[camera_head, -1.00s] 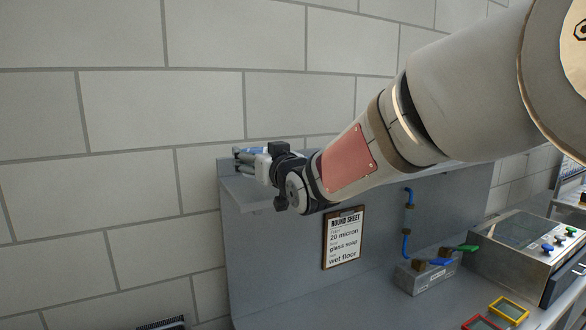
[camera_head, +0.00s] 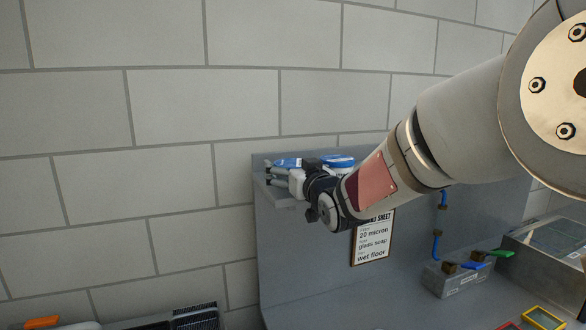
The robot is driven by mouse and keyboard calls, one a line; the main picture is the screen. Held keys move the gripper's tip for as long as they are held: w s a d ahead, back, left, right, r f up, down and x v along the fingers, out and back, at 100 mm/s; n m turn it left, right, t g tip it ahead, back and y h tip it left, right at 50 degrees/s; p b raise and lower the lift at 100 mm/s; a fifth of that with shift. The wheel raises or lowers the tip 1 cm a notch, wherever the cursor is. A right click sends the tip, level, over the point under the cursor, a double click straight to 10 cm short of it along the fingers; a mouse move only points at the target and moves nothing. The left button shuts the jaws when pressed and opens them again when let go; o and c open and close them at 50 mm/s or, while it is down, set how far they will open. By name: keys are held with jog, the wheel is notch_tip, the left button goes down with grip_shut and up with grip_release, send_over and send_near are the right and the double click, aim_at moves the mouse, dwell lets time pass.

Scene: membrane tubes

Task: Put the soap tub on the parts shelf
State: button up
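My gripper (camera_head: 275,172) is at the upper left end of the grey back panel, pointing left over a narrow grey shelf (camera_head: 280,194). This may be the parts shelf; no label shows on it. A blue and white thing (camera_head: 289,162) shows at or just behind the fingers. A second blue thing (camera_head: 340,160) shows beyond my wrist. I cannot tell whether either is the soap tub, or whether the gripper touches one. The fingers are small and partly overlapped, so their opening is unclear. My arm hides much of the shelf.
A clipboard sheet (camera_head: 373,241) hangs on the panel. A grey block with blue and green levers (camera_head: 455,277) stands on the bench at right, near a panel machine (camera_head: 550,245). A yellow frame (camera_head: 543,318) lies in front. An orange-and-white object (camera_head: 55,322) is low at left.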

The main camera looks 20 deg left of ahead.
jog(key=shift+s+d+r, duration=0.15)
jog(key=shift+s+d, duration=0.2)
jog(key=shift+s, duration=0.05)
jog(key=b+v, duration=0.2)
jog(key=v, duration=0.9)
jog(key=s+d+f+m+g+h, duration=0.2)
jog(key=s+d+h, duration=0.2)
jog(key=d, duration=0.7)
jog(key=s+d+f+m+g+h, duration=0.15)
jog(key=s+d+h, duration=0.25)
jog(key=d, duration=0.7)
jog(key=s+d+f+m+g+h, duration=0.1)
jog(key=s+d+f, duration=0.1)
jog(key=s, duration=0.4)
jog(key=s+d+f+m+g+h, duration=0.1)
jog(key=s+d+f+g, duration=0.1)
jog(key=s+d, duration=0.2)
jog(key=s+d+f+m+g, duration=0.2)
jog(key=s+d, duration=0.1)
jog(key=s, duration=0.6)
jog(key=shift+s+d+f+h, duration=0.15)
jog(key=shift+d+f+h, duration=0.15)
jog(key=shift+d+h, duration=0.1)
jog(key=shift+c, duration=0.3)
